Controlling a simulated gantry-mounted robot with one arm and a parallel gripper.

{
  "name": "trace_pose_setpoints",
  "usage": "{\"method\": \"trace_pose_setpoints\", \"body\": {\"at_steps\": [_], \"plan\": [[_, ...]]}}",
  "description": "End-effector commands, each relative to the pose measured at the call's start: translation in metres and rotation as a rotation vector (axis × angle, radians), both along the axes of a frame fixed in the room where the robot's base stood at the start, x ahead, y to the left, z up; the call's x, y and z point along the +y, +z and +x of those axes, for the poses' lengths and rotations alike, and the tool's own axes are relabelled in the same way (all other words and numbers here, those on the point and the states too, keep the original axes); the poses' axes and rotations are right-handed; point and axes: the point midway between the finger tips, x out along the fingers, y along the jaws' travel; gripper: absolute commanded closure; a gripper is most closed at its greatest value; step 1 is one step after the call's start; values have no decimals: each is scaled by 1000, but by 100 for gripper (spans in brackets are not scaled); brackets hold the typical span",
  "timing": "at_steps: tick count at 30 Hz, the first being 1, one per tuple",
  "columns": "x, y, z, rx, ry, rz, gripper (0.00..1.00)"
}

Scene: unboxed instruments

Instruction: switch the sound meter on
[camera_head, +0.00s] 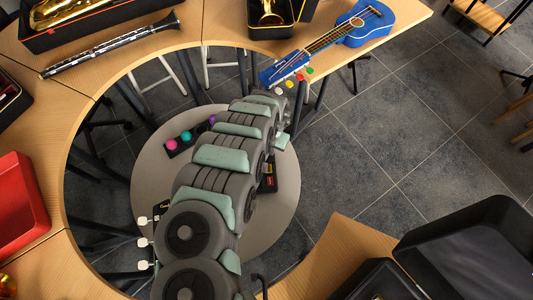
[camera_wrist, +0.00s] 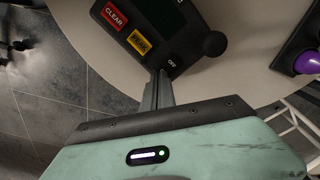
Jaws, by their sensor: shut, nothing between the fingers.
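The sound meter appears to be the black box (camera_wrist: 175,32) at the top of the wrist view. It has a red CLEAR button (camera_wrist: 115,15), a yellow button (camera_wrist: 139,42) and a white OFF mark near its lower edge. A black ball (camera_wrist: 215,44) stands at its right corner. My gripper (camera_wrist: 162,76) is shut and empty, its tips at the box's lower edge beside the OFF mark. I cannot tell whether they touch. No switch lever shows clearly. In the head view, part of the box (camera_head: 268,178) shows beside my arm, which hides the rest and my gripper.
The box stands on a round grey table (camera_head: 275,215). A black holder with pink (camera_head: 171,144), teal and purple balls is nearby; the purple ball (camera_wrist: 307,63) is right in the wrist view. A curved wooden desk (camera_head: 225,45) carries a blue ukulele (camera_head: 362,27) and a clarinet (camera_head: 115,46).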

Motion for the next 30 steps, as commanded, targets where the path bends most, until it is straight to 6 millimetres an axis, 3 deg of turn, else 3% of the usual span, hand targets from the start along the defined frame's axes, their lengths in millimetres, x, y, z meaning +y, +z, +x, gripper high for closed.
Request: {"method": "trace_pose_setpoints", "body": {"at_steps": [30], "plan": [[0,-13,0,0,0,0,100]]}}
